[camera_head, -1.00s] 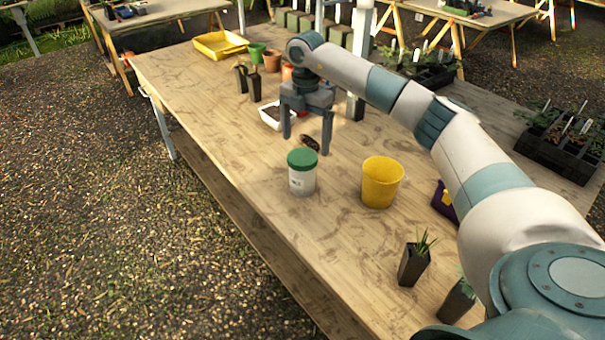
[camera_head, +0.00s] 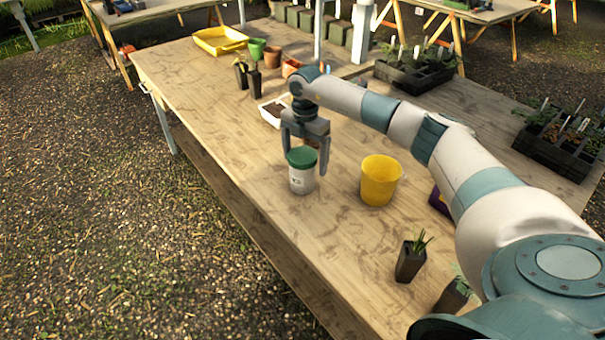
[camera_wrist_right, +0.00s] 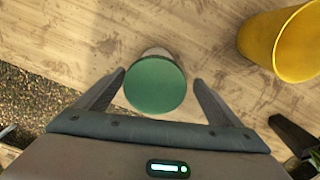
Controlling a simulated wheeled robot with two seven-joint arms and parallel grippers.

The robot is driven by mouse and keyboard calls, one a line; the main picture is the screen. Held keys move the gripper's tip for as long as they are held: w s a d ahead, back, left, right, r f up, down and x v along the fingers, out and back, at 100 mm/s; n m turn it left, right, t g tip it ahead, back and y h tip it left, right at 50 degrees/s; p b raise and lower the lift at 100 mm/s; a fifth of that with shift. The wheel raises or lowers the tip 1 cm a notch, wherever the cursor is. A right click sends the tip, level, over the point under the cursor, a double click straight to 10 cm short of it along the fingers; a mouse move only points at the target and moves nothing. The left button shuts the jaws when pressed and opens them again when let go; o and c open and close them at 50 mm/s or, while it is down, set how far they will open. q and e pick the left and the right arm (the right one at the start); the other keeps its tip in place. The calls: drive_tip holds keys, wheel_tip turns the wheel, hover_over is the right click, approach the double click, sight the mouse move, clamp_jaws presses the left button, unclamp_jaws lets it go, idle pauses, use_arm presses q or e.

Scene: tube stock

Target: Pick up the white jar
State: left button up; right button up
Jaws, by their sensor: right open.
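The white jar (camera_head: 301,181) has a green lid (camera_head: 301,157) and stands upright on the wooden table. My right gripper (camera_head: 305,164) is open, its fingers pointing down just behind and above the jar, with the lid between or close in front of them. In the right wrist view, the green lid (camera_wrist_right: 155,85) lies between the two open fingertips (camera_wrist_right: 158,78), with a gap at the right finger; the left finger is close to its edge. I cannot tell whether either finger touches. My left gripper does not show.
A yellow pot (camera_head: 380,181) stands right of the jar, also in the right wrist view (camera_wrist_right: 296,45). A small potted plant (camera_head: 411,260) is nearer. A white tray (camera_head: 272,111) of soil and small pots are behind. The table left of the jar is clear.

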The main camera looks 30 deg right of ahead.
drive_tip(key=shift+w+a+f+p, duration=0.1)
drive_tip(key=shift+f+p, duration=0.35)
drive_tip(key=shift+f, duration=0.1)
drive_tip(key=f, duration=0.1)
drive_tip(key=f+p, duration=0.1)
drive_tip(key=f, duration=0.1)
drive_tip(key=shift+w+a, duration=0.15)
drive_tip(key=shift+a, duration=0.05)
drive_tip(key=shift+f, duration=0.55)
drive_tip(key=c, duration=1.2)
